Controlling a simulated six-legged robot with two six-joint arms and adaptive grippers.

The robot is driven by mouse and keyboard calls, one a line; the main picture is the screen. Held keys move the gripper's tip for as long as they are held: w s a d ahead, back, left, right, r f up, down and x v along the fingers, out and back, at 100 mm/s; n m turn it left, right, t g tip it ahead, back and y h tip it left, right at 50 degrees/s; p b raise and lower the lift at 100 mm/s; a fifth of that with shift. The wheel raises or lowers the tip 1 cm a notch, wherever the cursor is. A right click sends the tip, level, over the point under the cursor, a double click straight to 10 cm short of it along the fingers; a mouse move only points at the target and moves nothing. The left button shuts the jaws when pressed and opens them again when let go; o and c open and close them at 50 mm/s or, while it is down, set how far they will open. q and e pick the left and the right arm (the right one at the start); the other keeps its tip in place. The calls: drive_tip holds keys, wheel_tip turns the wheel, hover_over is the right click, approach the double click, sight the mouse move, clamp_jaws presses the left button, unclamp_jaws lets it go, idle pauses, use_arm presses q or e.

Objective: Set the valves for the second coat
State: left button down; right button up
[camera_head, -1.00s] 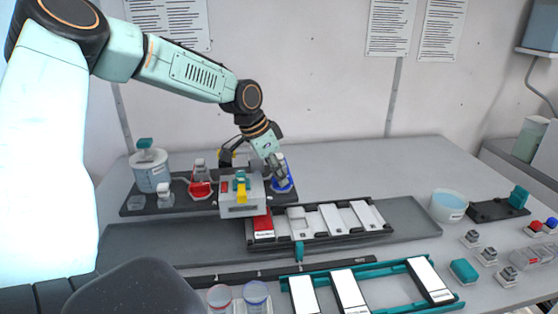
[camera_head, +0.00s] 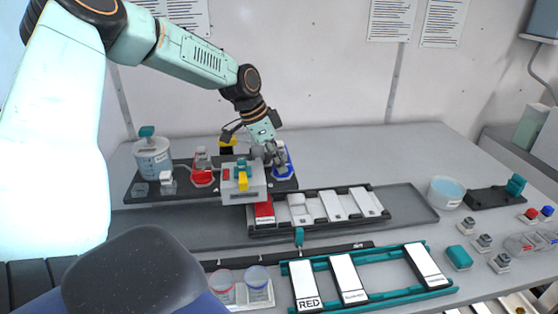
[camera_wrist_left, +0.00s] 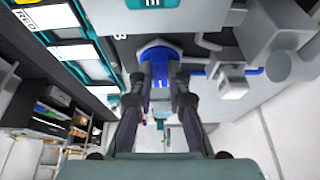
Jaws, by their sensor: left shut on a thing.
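My left gripper (camera_head: 272,156) is shut on the upper part of the blue-based flask (camera_head: 285,166), at the right end of the dark rack. In the left wrist view the fingers (camera_wrist_left: 160,84) close around its narrow part, above the blue base (camera_wrist_left: 159,57). The fingers partly hide what they hold. A grey block (camera_head: 243,188) with a teal and a yellow handle (camera_head: 242,174) stands in front and to the left. A red-based flask (camera_head: 203,172) stands left of the block. My right gripper is not in view.
A clear jar with a teal tap (camera_head: 152,160) stands at the rack's left. A black frame with white panels (camera_head: 335,206) and a teal frame with labelled cards (camera_head: 345,275) lie in front. A bowl of blue liquid (camera_head: 446,191) is at right. The back table is clear.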

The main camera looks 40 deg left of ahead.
use_arm(q)
drive_tip(key=c, duration=1.3)
unclamp_jaws()
drive_tip(key=shift+a+r, duration=0.1)
drive_tip(key=shift+r, duration=0.05)
drive_tip(key=shift+r, duration=0.35)
drive_tip(key=v, duration=1.1)
drive_tip(key=shift+s, duration=0.25)
drive_tip(key=shift+a, duration=0.1)
